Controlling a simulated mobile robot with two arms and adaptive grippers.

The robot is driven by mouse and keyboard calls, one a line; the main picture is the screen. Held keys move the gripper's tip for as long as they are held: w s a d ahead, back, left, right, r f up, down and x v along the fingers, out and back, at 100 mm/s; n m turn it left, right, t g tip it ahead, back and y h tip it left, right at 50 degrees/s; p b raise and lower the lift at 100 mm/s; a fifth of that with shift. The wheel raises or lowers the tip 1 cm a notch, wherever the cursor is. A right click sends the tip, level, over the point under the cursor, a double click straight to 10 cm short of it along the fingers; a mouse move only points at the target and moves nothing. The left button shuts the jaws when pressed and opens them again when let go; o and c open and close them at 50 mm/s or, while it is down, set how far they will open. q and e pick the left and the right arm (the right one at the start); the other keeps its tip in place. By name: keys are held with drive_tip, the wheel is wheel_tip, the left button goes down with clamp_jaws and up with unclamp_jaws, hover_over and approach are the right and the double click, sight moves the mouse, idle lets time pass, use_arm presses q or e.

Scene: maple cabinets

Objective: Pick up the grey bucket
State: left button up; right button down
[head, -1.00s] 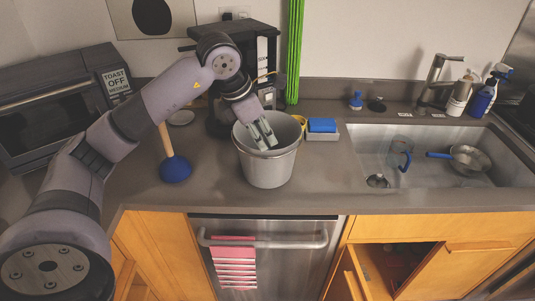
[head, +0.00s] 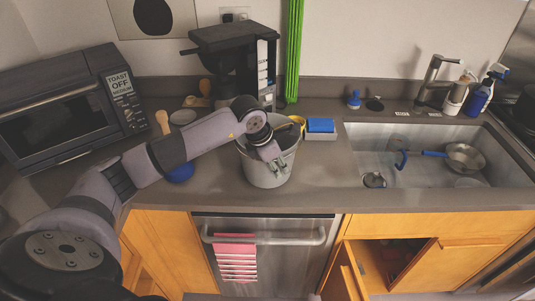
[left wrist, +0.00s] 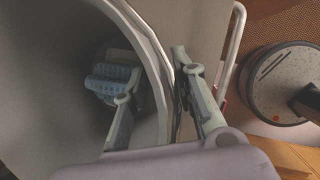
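The grey bucket (head: 256,170) stands on the counter, left of the sink. My left gripper (head: 271,153) is at its front rim, and the arm above hides part of the opening. In the left wrist view, the bucket wall (left wrist: 40,110) and curved rim fill the left side. There my left gripper (left wrist: 155,85) straddles the rim, one finger inside and one outside. A gap shows between the inner finger and the wall, so it is open. A blue item with a pale base (left wrist: 108,82) shows within the bucket's opening. My right gripper is not in view.
A blue plunger (head: 180,173) stands left of the bucket, with a toaster oven (head: 60,120) farther left. A coffee machine (head: 225,60) is behind. A blue sponge (head: 320,125) on a tray and the sink (head: 440,165) are to the right. A cabinet door (head: 345,280) stands open below.

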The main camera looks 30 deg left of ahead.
use_arm(q)
clamp_jaws()
drive_tip(key=shift+r, duration=0.1)
idle(0.6)
